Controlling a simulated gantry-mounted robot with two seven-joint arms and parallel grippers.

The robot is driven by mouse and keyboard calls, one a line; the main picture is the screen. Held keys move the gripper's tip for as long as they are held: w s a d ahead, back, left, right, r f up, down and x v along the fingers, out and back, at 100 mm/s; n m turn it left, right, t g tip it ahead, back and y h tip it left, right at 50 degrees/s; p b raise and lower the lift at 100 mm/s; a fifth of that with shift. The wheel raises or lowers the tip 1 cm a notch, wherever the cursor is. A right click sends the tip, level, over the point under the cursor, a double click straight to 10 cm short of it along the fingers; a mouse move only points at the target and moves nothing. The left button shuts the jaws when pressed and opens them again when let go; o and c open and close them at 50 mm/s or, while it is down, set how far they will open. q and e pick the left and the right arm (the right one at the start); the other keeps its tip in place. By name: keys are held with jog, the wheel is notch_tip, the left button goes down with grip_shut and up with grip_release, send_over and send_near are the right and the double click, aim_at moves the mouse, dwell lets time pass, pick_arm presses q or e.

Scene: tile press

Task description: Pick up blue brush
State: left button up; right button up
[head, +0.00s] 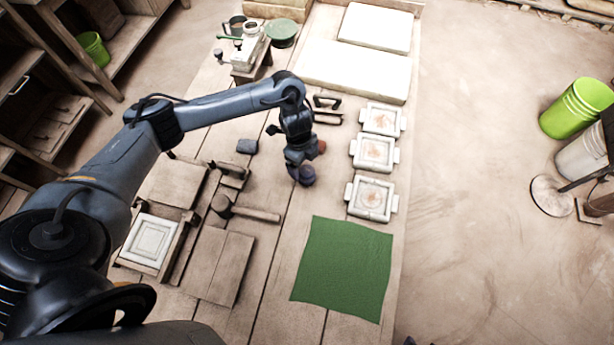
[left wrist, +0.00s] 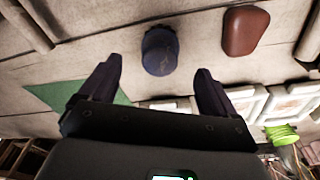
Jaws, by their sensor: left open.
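The blue brush (head: 306,176) is on the wooden table, just below my left gripper in the head view. In the left wrist view the blue brush (left wrist: 160,50) shows as a dark blue rounded shape, ahead of the gap between the fingers. My left gripper (head: 299,158) points down over the table beside it. In the left wrist view my left gripper (left wrist: 156,80) has its fingers spread with nothing between them. In the head view the gripper's fingertips are hard to make out.
A reddish-brown object (left wrist: 245,32) lies close to the brush. A green cloth (head: 345,268) lies nearer the front. Several framed tile moulds (head: 373,152) line the right side. A mallet (head: 245,210) lies to the left. A grey-blue block (head: 247,146) sits behind it.

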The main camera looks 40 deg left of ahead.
aim_at(307, 171)
pick_arm(q)
jog(key=shift+d+f+b, duration=0.15)
jog(key=shift+f+b, duration=0.1)
jog(key=shift+f, duration=0.65)
jog(key=shift+d+f+b, duration=0.1)
jog(key=shift+f+b, duration=0.1)
jog(key=shift+f, duration=0.7)
jog(key=shift+w+d+f+b, duration=0.1)
jog(key=shift+d+f+b, duration=0.15)
jog(key=shift+f, duration=0.7)
jog(key=shift+d+f+b, duration=0.1)
jog(key=shift+f+b, duration=0.15)
jog(key=shift+f, duration=0.7)
jog(key=shift+c, duration=0.3)
jog(key=c, duration=1.1)
jog(key=shift+r, duration=0.1)
